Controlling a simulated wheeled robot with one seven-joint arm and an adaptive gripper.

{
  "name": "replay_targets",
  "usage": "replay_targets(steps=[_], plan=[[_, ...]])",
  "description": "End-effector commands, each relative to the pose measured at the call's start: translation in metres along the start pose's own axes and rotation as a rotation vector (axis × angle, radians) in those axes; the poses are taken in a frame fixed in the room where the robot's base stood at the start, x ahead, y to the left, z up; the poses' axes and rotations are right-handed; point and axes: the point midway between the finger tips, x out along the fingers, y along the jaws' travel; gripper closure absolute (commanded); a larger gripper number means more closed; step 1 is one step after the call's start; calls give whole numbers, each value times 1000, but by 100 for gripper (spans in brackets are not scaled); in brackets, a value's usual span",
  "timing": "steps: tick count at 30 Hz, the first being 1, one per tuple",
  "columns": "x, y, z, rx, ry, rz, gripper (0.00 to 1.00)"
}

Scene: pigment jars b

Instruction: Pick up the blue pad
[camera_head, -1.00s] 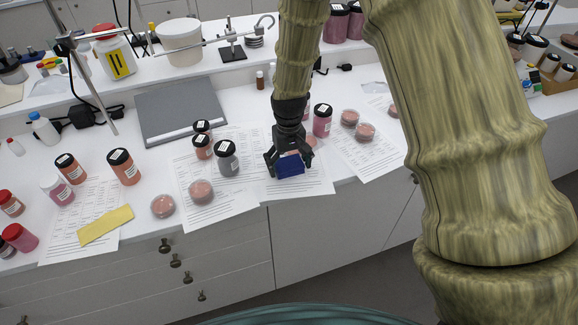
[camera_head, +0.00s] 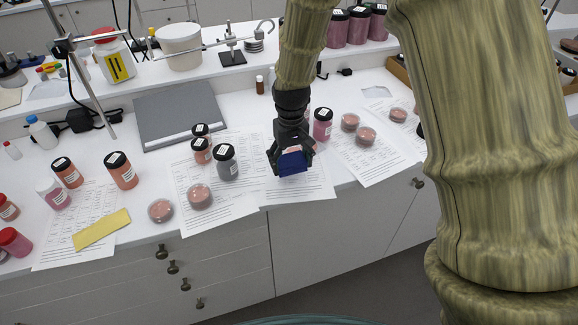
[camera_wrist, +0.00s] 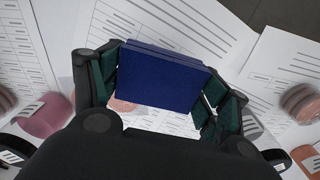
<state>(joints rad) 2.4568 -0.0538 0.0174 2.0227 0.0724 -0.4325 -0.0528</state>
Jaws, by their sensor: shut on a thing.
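The blue pad (camera_head: 293,163) is a dark blue block between the fingers of my gripper (camera_head: 291,158), over the printed sheets near the counter's front edge. In the wrist view the pad (camera_wrist: 160,78) sits between both green-lined fingers, and my gripper (camera_wrist: 163,88) is shut on it. The pad looks held above the paper, though the exact height is hard to tell. Part of its sides is hidden by the fingers.
Pink dishes (camera_head: 365,136) lie further right. A yellow pad (camera_head: 102,230) lies at the front left. A grey board (camera_head: 180,112) lies behind.

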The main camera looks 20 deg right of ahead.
Motion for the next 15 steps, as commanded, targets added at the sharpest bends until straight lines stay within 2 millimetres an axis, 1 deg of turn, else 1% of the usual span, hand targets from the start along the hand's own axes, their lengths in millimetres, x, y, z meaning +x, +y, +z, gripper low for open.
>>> replay_targets(steps=[1, 5, 12, 15], plan=[[2, 2, 10, 1, -2, 0, 41], [0, 8, 34, 1, -2, 0, 41], [-5, 21, 86, 1, -1, -1, 41], [-7, 26, 105, 0, -1, -1, 41]])
